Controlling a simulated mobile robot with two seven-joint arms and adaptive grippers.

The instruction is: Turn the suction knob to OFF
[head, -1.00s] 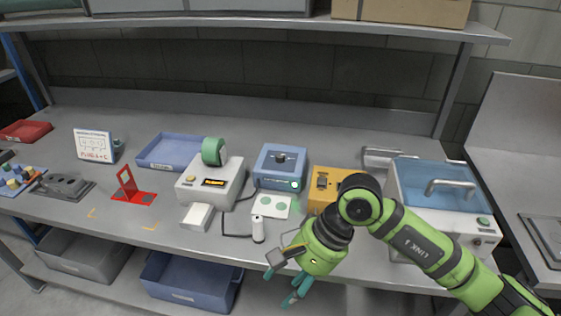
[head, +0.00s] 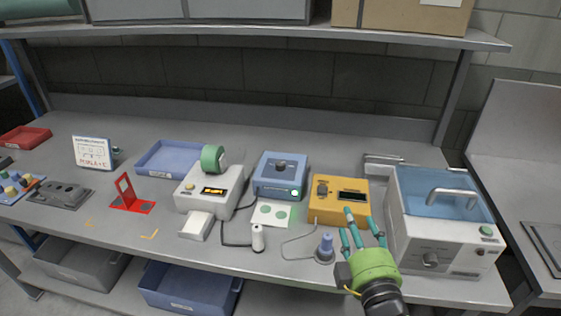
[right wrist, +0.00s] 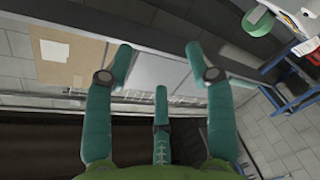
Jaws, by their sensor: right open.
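No readable label in view marks a suction knob. Candidate dials are a dark knob on top of the blue box (head: 281,164), a small knob on the yellow box (head: 322,188) and a knob on the front of the white chamber with the blue lid (head: 430,259). Their settings are too small to read. My right gripper (head: 362,230) is open and empty, its teal fingers pointing away over the bench front, in front of the yellow box and left of the chamber's knob. Its spread fingers also show in the right wrist view (right wrist: 160,66). My left gripper is not in view.
A blue-topped tool in a round stand (head: 325,248) stands just left of my right gripper. A white device with a green roll (head: 213,159), a white handheld piece (head: 257,238) and a red stand (head: 133,203) are further left. A shelf (head: 270,27) crosses above.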

